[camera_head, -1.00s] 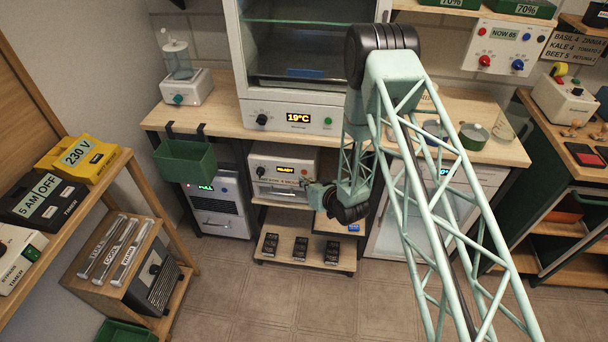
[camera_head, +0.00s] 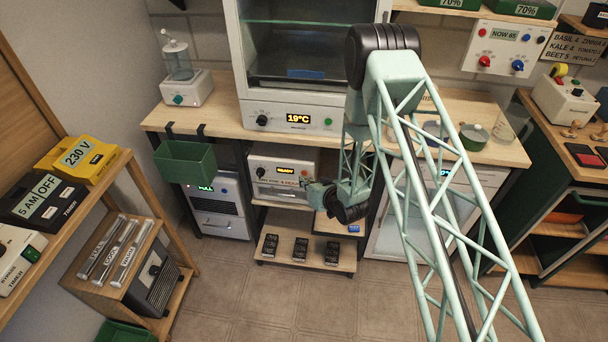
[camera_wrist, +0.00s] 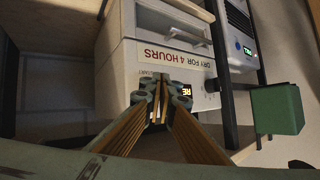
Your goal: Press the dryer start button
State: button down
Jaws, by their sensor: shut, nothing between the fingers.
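The dryer (camera_head: 270,190) is a white box on the shelf under the bench, with a lit orange READY display (camera_head: 286,170) and a dark knob. In the wrist view its front (camera_wrist: 125,62) reads "DRY FOR 4 HOURS", and its display (camera_wrist: 211,87) is partly cut off by my fingers. My gripper (camera_head: 306,184) is at the right side of the dryer front. In the wrist view my gripper (camera_wrist: 162,88) is shut and empty, its tips over the panel near small lettering. The start button is not clearly seen; my fingers may hide it. I cannot tell whether they touch the panel.
A green bin (camera_head: 186,162) hangs from the bench edge at the left; it also shows in the wrist view (camera_wrist: 277,109). A white unit (camera_head: 219,208) with a green display stands left of the dryer. Several black items lie on the low shelf (camera_head: 290,262). The floor in front is clear.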

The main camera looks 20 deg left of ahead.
jog(key=shift+w+a+b, duration=0.15)
jog(key=shift+w+b, duration=0.45)
jog(key=shift+w, duration=0.2)
dwell(1.7)
jog(key=shift+s, duration=0.75)
jog(key=shift+s, duration=0.2)
dwell(0.5)
jog(key=shift+s+d+b, duration=0.2)
jog(key=shift+s, duration=0.55)
jog(key=shift+s+d+b, duration=0.15)
jog(key=shift+s+b, duration=0.1)
jog(key=shift+s, duration=0.55)
jog(key=shift+s+d+b, duration=0.2)
jog(key=shift+s, duration=0.55)
